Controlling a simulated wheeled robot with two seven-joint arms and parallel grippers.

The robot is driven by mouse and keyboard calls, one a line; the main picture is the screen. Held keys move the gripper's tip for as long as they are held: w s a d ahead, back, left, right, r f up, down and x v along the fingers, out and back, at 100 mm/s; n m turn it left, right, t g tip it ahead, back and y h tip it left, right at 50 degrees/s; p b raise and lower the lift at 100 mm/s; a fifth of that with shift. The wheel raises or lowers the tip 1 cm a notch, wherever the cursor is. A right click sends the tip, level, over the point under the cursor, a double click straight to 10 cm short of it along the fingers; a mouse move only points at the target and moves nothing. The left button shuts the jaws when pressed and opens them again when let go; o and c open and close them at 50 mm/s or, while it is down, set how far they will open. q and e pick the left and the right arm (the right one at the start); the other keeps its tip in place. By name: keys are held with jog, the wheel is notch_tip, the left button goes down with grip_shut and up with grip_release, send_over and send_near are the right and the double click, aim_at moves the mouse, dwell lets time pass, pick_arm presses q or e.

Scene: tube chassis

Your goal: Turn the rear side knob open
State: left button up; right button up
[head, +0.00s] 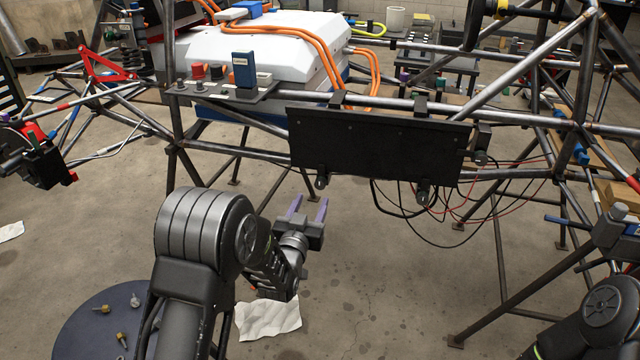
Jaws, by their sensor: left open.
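A black rectangular panel (375,146) hangs on the near rail of the tube chassis. Small dark knobs show on it: one at its right edge (480,157), one under its lower left (321,182) and one under its lower right (422,194). I cannot tell for sure which one is the rear side knob, nor how any is turned. My left gripper (310,204) is open and empty, with its two purple fingers pointing up. In the picture it is below and left of the panel, apart from all the knobs. Of my right arm only a dark link shows at the lower right; its gripper is out of sight.
Steel tubes (215,147) of the chassis cross the view around the panel. Loose black and red cables (450,235) hang below the panel's right side. A white-topped box (245,50) with orange cables stands behind. A round dark stool top (85,325) is at lower left.

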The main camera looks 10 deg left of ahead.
aim_at(319, 185)
pick_arm(q)
jog(key=shift+w+f, duration=0.1)
jog(key=shift+f, duration=0.05)
jog(key=w, duration=0.7)
jog(key=shift+w+b, duration=0.35)
jog(key=shift+b, duration=0.05)
jog(key=shift+c, duration=0.3)
grip_shut()
